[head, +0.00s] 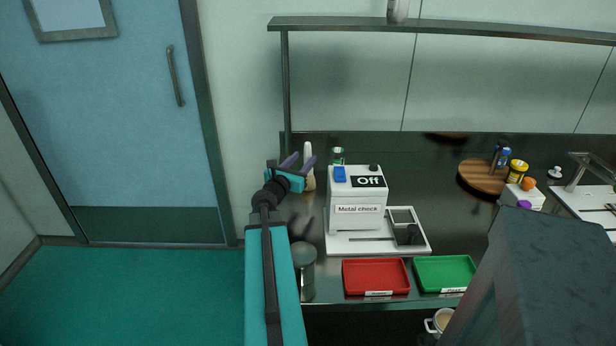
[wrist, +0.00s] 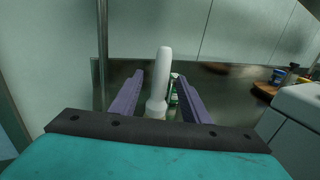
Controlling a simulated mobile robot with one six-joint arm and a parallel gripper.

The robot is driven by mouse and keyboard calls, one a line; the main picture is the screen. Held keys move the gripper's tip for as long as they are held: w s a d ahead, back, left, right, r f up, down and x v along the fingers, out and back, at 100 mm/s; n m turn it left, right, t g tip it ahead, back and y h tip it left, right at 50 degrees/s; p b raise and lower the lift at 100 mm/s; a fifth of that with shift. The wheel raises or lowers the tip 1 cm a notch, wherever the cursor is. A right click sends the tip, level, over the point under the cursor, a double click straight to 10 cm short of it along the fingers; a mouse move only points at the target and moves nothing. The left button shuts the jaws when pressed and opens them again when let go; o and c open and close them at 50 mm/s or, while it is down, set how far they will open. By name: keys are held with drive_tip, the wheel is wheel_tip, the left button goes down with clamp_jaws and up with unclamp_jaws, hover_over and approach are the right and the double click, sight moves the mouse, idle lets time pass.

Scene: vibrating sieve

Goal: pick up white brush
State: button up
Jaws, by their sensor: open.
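The white brush (head: 309,155) stands upright on the dark counter, left of the metal check machine. Its pale bristles show low down in the head view. In the wrist view its white handle (wrist: 163,75) rises between the two purple fingers. My gripper (head: 299,160) is at the brush; it also shows in the wrist view (wrist: 158,92), open, with a finger on each side of the handle and gaps beside it. The lower part of the brush is partly hidden by my gripper.
A green-labelled bottle (head: 338,156) stands close behind the brush. The white metal check machine (head: 343,211) reads "Off". A red tray (head: 376,276) and a green tray (head: 444,273) lie at the front edge. A metal post and shelf (head: 440,28) rise behind.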

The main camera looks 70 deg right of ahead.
drive_tip(key=shift+s+d, duration=0.1)
drive_tip(key=shift+d, duration=1.15)
drive_tip(key=shift+s+d+f+p, duration=0.15)
drive_tip(key=shift+d+p, duration=0.45)
drive_tip(key=shift+d, duration=2)
drive_tip(key=shift+c, duration=0.4)
clamp_jaws()
